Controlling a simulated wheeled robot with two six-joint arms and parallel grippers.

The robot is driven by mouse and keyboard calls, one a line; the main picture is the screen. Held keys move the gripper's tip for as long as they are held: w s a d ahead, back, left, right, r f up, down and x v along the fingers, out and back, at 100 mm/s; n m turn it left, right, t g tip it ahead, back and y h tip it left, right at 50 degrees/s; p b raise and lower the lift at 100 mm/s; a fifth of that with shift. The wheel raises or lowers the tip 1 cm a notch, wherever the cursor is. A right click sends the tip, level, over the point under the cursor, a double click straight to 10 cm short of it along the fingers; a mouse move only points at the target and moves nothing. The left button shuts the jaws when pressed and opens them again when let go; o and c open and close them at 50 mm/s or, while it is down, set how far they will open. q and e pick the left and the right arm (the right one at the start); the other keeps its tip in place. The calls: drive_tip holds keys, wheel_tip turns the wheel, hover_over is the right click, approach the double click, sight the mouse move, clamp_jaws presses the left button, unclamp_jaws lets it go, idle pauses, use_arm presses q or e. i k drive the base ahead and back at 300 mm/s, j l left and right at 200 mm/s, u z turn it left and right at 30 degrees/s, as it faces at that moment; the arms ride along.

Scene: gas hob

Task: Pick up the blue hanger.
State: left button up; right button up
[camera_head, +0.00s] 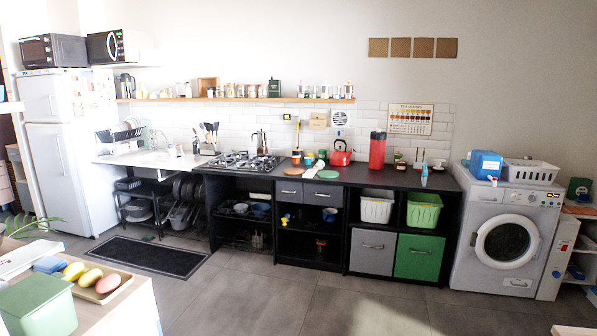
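I cannot make out a blue hanger anywhere in the head view. Neither of my grippers shows in this view. The blue things I can see are a blue container with a tap (486,163) on top of the washing machine, a blue block-like item (49,265) on the near table at lower left, and a small blue bowl (261,210) on a shelf under the hob. None of these looks like a hanger.
A long black counter (400,178) with a gas hob (238,161) runs along the back wall. The washing machine (505,240) stands at its right, the fridge (62,180) at the left. A near table (118,318) fills the lower left. The middle grey floor is clear.

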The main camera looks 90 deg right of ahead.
sight(424, 173)
drive_tip(key=l+z, duration=0.1)
drive_tip(key=z, duration=0.35)
drive_tip(key=l+z, duration=0.1)
drive_tip(key=z, duration=0.4)
drive_tip(key=l+z, duration=0.1)
drive_tip(key=z, duration=0.85)
drive_tip(key=i+l+z, duration=0.25)
drive_tip(key=z, duration=0.2)
drive_tip(key=i+l+z, duration=0.15)
drive_tip(key=i+z, duration=0.15)
drive_tip(key=z, duration=0.15)
drive_tip(key=i+z, duration=0.65)
drive_tip(key=z, duration=0.25)
drive_tip(key=i+j, duration=0.2)
drive_tip(key=i, duration=0.25)
drive_tip(key=i+j+z, duration=0.1)
drive_tip(key=i, duration=0.35)
drive_tip(key=i+j, duration=0.3)
drive_tip(key=i+z, duration=0.05)
drive_tip(key=i, duration=0.05)
